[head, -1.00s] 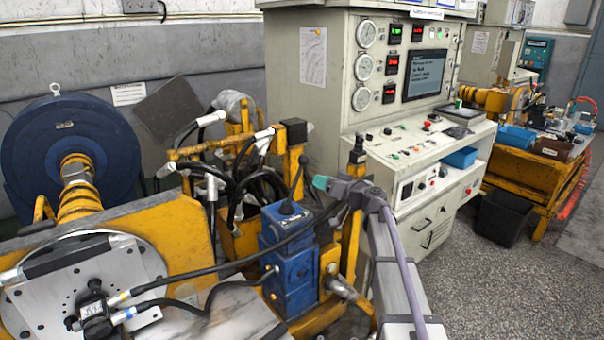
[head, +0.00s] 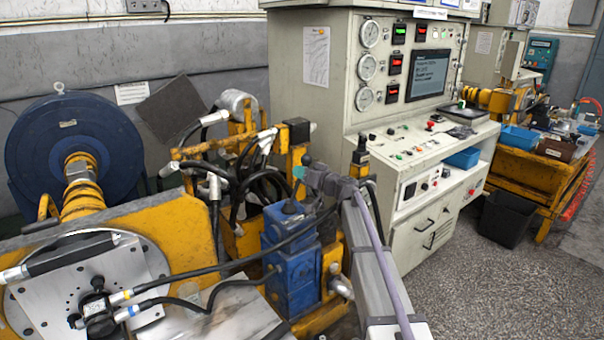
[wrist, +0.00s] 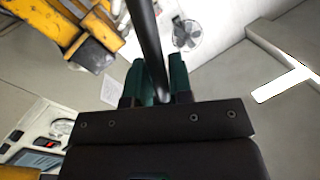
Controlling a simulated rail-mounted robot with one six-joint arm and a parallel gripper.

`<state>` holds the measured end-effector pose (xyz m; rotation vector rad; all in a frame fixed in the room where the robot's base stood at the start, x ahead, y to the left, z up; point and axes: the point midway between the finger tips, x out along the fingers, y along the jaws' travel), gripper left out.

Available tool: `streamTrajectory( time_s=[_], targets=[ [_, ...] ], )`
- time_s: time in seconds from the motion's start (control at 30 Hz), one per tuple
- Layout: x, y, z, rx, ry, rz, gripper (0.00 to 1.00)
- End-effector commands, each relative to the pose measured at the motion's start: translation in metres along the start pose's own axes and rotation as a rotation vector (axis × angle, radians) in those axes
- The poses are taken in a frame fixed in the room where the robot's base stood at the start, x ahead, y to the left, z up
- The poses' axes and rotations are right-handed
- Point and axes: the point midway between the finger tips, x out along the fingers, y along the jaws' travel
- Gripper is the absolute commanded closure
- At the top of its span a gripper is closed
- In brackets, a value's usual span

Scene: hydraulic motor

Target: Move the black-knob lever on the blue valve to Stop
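The blue valve (head: 290,258) stands on the yellow frame in the middle of the head view. Its thin lever leans up and to the right, with the black knob (head: 306,160) at its top. My gripper (head: 299,172) reaches in from the right and is at the upper part of the lever, just below the knob. In the wrist view the dark lever rod (wrist: 147,35) passes between the two green fingertips (wrist: 158,75), with little or no gap on either side. I cannot tell whether the fingers press on it. The Stop marking is not readable.
Black hoses (head: 215,268) run from the valve area to the motor (head: 98,312) at lower left. Yellow framework (head: 238,150) stands close behind and left of the valve. A control cabinet (head: 305,90) with gauges stands behind. Open floor (head: 480,280) lies at right.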

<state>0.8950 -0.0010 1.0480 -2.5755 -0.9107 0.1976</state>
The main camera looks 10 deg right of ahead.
Motion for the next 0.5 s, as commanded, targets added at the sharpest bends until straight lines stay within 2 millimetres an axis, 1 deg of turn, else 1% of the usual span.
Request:
streamTrajectory(
  time_s=[0.03, 0.2, 0.5],
  targets=[
    [-0.0001, 0.0000, 0.0000, 0.000, 0.000, 0.000, 0.85],
    [-0.0001, 0.0001, 0.0000, 0.000, 0.000, 0.000, 1.00],
    [-0.0002, 0.0000, 0.0000, 0.000, 0.000, 0.000, 1.00]
  ],
)
